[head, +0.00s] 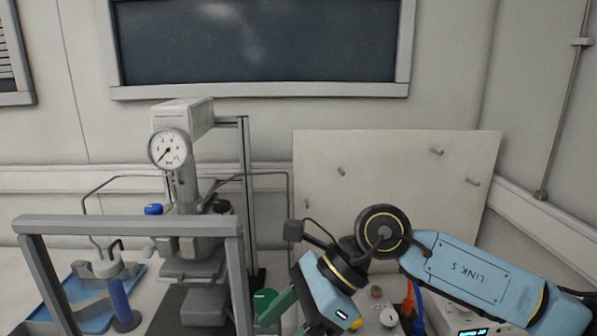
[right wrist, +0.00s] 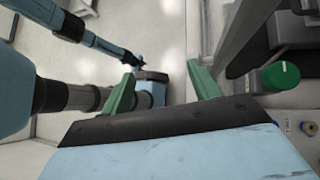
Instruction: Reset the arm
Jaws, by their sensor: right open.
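My right arm (head: 462,270), light blue with a "LINK 5" plate, reaches in from the right in the head view. Its gripper hangs low in the middle, with green fingers pointing down and left, partly cut off by the lower edge. In the right wrist view the right gripper (right wrist: 162,88) is open, with its two green fingers wide apart and nothing between them. My left gripper does not show in the head view.
The reactor (head: 195,225) with its round pressure gauge (head: 170,149) stands left of my right arm, behind a grey frame (head: 130,224). A green knob (right wrist: 281,76) is close to the gripper's right side. A pegged board (head: 390,165) stands behind the arm. A blue tray (head: 72,292) lies at left.

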